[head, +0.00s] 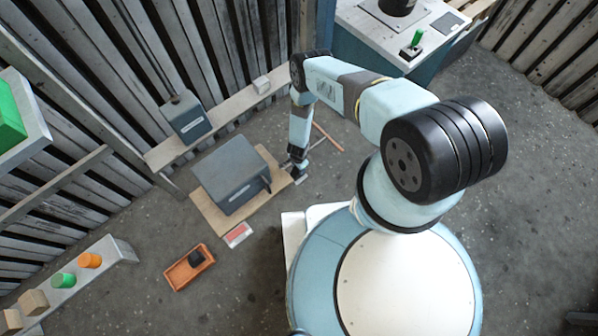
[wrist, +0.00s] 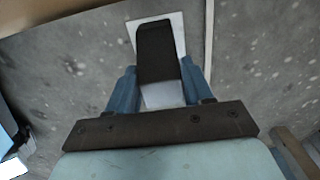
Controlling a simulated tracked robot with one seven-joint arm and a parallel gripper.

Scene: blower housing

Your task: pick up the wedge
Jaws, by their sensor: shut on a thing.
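A dark, block-like piece, which I take to be the wedge (wrist: 156,45), stands between the two blue fingers of my gripper (wrist: 158,78) in the wrist view. The fingers are shut on its sides. A white square patch (wrist: 178,23) shows behind and around it on the grey floor; I cannot tell whether the wedge touches it. In the head view my gripper (head: 298,172) is low, just right of the grey housing box. The wedge is too small and hidden to make out there.
The grey housing box (head: 228,172) stands on a wooden board (head: 205,213) left of my gripper. A red and white card (head: 237,235) and an orange tray (head: 178,277) holding a dark piece lie nearer. A plank shelf (head: 225,118) runs along the wall behind. Open floor surrounds the tray.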

